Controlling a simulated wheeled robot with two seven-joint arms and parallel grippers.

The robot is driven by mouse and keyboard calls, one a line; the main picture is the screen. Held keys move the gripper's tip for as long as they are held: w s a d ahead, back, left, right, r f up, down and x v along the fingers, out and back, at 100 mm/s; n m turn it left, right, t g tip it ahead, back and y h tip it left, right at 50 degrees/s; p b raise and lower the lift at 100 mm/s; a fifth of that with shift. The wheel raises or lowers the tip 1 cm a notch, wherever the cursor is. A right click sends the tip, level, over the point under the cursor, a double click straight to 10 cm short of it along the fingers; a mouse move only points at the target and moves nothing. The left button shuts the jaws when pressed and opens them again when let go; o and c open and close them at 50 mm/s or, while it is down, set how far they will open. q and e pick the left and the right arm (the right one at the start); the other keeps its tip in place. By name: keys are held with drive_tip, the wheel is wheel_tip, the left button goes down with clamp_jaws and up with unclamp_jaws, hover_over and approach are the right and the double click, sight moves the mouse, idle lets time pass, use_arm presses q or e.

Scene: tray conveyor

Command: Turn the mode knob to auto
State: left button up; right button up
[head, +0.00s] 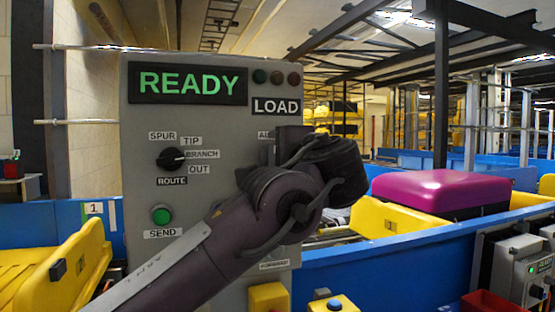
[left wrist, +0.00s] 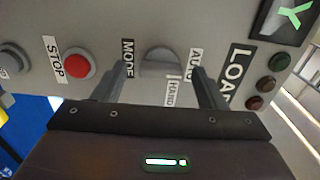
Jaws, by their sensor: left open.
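The mode knob (left wrist: 160,62) is a grey rounded knob on the grey control panel (head: 140,130). In the left wrist view it sits between the labels MODE, HAND and AUTO (left wrist: 194,66). Which label it points to I cannot tell. My left gripper (left wrist: 160,86) is open, with one finger on each side of the knob; whether they touch it or the panel is unclear. In the head view my left gripper (head: 274,150) is at the panel's right part, and my arm hides the knob and most of its labels.
The panel also carries a READY display (head: 188,83), a route knob (head: 171,158), a green send button (head: 161,215) and a red stop button (left wrist: 77,64). A magenta suitcase (head: 440,188) lies in a yellow tray on the blue conveyor at right.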

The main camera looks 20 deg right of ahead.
use_arm(q)
drive_tip(key=s+b, duration=0.2)
drive_tip(key=s, duration=0.6)
drive_tip(key=shift+d, duration=0.15)
use_arm(e)
drive_tip(key=w, duration=0.3)
drive_tip(key=w+a, duration=0.1)
drive_tip(key=shift+w+r, duration=0.2)
drive_tip(key=shift+r, duration=0.15)
use_arm(q)
drive_tip(key=shift+w, duration=0.1)
